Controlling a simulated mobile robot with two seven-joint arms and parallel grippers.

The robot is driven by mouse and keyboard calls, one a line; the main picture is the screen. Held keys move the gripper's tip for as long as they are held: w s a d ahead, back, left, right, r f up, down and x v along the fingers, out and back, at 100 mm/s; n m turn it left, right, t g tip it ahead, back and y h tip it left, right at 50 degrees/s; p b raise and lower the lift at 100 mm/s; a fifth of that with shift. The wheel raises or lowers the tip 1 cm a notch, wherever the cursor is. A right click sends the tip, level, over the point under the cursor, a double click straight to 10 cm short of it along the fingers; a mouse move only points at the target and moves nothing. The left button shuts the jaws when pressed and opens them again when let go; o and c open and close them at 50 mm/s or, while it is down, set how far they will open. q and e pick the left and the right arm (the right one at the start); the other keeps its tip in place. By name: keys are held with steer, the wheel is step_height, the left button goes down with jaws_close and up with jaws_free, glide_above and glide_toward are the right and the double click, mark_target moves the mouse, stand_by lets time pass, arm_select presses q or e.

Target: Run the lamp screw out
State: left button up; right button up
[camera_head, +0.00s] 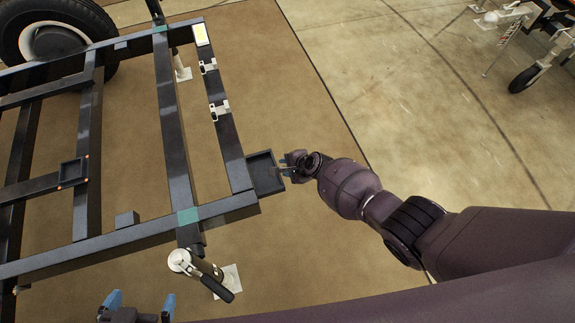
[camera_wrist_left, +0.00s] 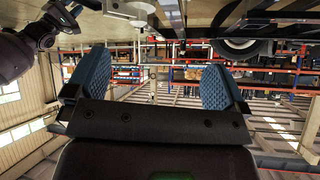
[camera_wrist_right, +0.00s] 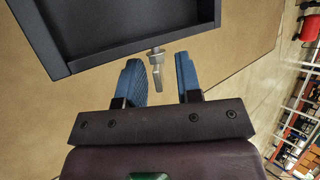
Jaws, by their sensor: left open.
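The lamp screw (camera_wrist_right: 156,68), a small silver screw with a flat tab, sticks out from the edge of a dark square tray-like housing (camera_wrist_right: 130,42) in the right wrist view. The housing (camera_head: 264,172) sits at the frame's near right corner in the head view. My right gripper (camera_wrist_right: 160,80) has its blue fingers on either side of the screw's tab, with a clear gap at the right finger; I cannot tell if the left finger touches. It also shows in the head view (camera_head: 291,165). My left gripper (camera_head: 140,303) is open and empty at the bottom left.
The dark metal frame (camera_head: 120,237) of the light tower fills the left side, with a wheel (camera_head: 55,38) at the back. A white jack with a black handle (camera_head: 205,272) stands between my left gripper and the housing.

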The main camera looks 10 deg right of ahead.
arm_select(q)
steer(key=shift+s, duration=0.1)
arm_select(e)
steer(key=shift+d+r, duration=0.15)
steer(key=shift+r, duration=0.05)
steer(key=p+v, duration=0.6)
steer(key=v, duration=0.4)
steer(key=shift+s, duration=0.2)
arm_select(q)
steer(key=r, duration=0.2)
steer(key=r+n, duration=0.1)
steer(key=shift+s+a+r, duration=0.15)
steer(key=shift+s+a, duration=0.05)
steer(key=shift+s, duration=0.1)
arm_select(e)
steer(key=shift+r, duration=0.1)
steer(key=shift+c, duration=0.5)
